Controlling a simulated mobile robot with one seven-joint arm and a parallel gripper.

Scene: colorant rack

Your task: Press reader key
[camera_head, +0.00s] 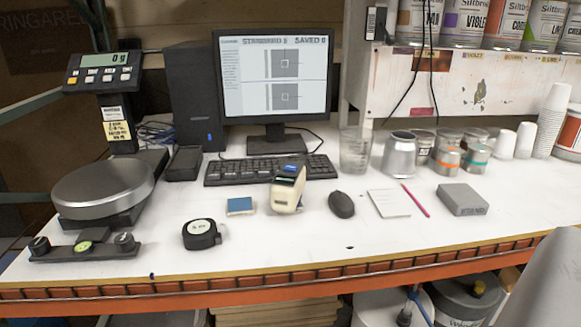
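The reader appears to be the cream handheld device (287,192) standing upright on the white bench in front of the keyboard. It has a small dark blue display on its upper face. Its keys are too small to make out. A small blue-topped block (240,206) lies just to its left, apart from it. My gripper is not in view. A smooth pale grey shape at the lower right edge may be part of my arm.
A black mouse (341,204), notepad (389,203), pink pencil (416,200) and grey box (462,199) lie right of the reader. A black tape measure (202,234) and a scale (104,187) are left. Cups and tins stand at the back right. The bench front is mostly clear.

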